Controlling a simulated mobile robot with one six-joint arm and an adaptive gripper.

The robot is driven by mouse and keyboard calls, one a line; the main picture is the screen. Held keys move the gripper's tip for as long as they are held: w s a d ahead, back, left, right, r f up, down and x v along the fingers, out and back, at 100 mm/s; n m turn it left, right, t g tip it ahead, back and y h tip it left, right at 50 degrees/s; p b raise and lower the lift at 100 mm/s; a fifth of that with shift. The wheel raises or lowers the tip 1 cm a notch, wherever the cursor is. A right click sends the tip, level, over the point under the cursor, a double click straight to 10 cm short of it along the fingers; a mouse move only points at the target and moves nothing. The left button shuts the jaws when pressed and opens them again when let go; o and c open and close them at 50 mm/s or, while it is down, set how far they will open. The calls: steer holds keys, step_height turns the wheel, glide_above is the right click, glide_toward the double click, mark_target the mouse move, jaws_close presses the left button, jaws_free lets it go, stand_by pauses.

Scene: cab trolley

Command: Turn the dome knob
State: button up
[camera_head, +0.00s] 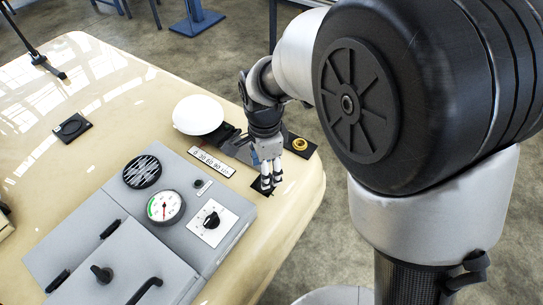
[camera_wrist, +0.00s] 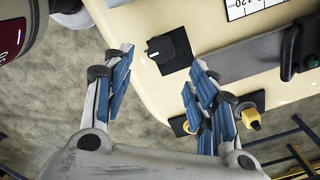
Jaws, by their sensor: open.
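A small black knob (camera_wrist: 160,45) with a white mark sits on a dark square plate (camera_wrist: 180,60) near the edge of the cream desk (camera_wrist: 135,25). Which control the task calls the dome knob is not labelled; this one lies closest to my gripper. My gripper (camera_wrist: 161,58) is open and empty, its blue-padded fingers spread to either side of the plate in the wrist view. In the head view my gripper (camera_head: 267,186) points down over the dark plate and hides the knob. I cannot tell whether the fingers touch anything.
A white dome (camera_head: 199,114) stands behind a numbered strip (camera_head: 212,162). A yellow ringed control (camera_head: 299,144) sits right of my gripper. A grey console (camera_head: 150,225) with gauge (camera_head: 164,206) and selector (camera_head: 211,221) lies left. Another black plate (camera_head: 72,127) is far left.

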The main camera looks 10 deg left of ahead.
step_height(320, 180, down, 7)
steer(key=shift+r+b, duration=0.15)
steer(key=shift+b, duration=0.6)
steer(key=c, duration=1)
